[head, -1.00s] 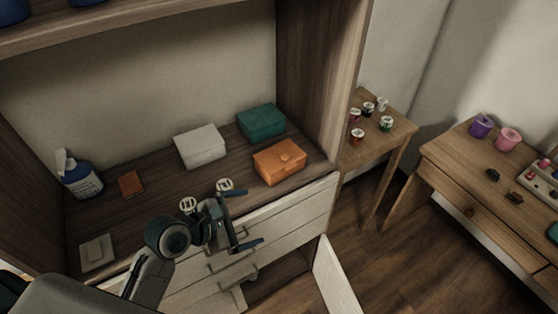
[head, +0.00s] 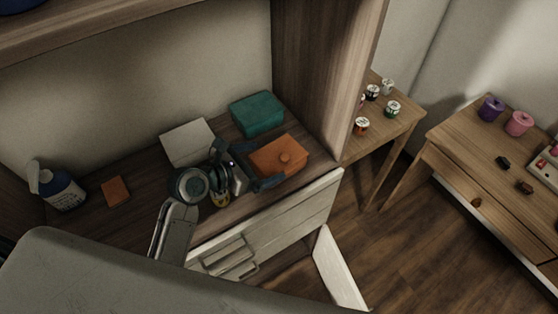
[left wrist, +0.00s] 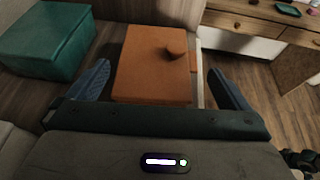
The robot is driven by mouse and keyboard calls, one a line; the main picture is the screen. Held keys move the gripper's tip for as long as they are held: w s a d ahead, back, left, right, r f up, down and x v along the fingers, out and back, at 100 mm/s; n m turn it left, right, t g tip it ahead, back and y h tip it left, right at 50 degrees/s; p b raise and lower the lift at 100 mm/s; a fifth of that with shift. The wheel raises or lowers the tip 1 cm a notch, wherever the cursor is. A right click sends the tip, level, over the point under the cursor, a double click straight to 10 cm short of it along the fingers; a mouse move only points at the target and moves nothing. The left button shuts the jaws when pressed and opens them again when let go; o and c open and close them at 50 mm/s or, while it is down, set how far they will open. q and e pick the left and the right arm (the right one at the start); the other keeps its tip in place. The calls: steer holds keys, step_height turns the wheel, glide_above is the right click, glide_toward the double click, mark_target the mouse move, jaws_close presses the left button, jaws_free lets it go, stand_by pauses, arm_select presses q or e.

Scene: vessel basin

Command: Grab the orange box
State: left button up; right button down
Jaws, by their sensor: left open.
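The orange box (head: 279,155), with a round knob on its lid, sits on the cabinet shelf near its front right. My left gripper (head: 258,167) is open at the left end of the box. In the left wrist view the orange box (left wrist: 153,65) lies between the two spread fingers of the left gripper (left wrist: 162,88), one finger on each side. My right gripper is not in view.
A teal box (head: 257,114) stands just behind the orange box, and a white box (head: 188,142) stands left of it. A blue-and-white bottle (head: 62,190) and a small brown block (head: 116,190) are further left. The cabinet's side panel (head: 322,80) rises at the right.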

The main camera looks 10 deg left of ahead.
mark_target(280, 154)
arm_select(q)
steer(key=shift+w+d+f, duration=0.2)
steer(key=shift+w+f, duration=0.05)
steer(key=shift+w, duration=0.35)
steer(key=shift+w+d+p, duration=0.2)
steer(key=shift+d+p, duration=0.05)
steer(key=shift+p, duration=0.05)
steer(key=x, duration=0.1)
steer(key=p+x, duration=0.1)
steer(key=x, duration=0.2)
steer(key=shift+d+r, duration=0.25)
steer(key=shift+r, duration=0.05)
steer(key=shift+w+d+f, duration=0.1)
steer(key=shift+w+f, duration=0.05)
steer(key=shift+w, duration=0.05)
steer(key=c, duration=0.6)
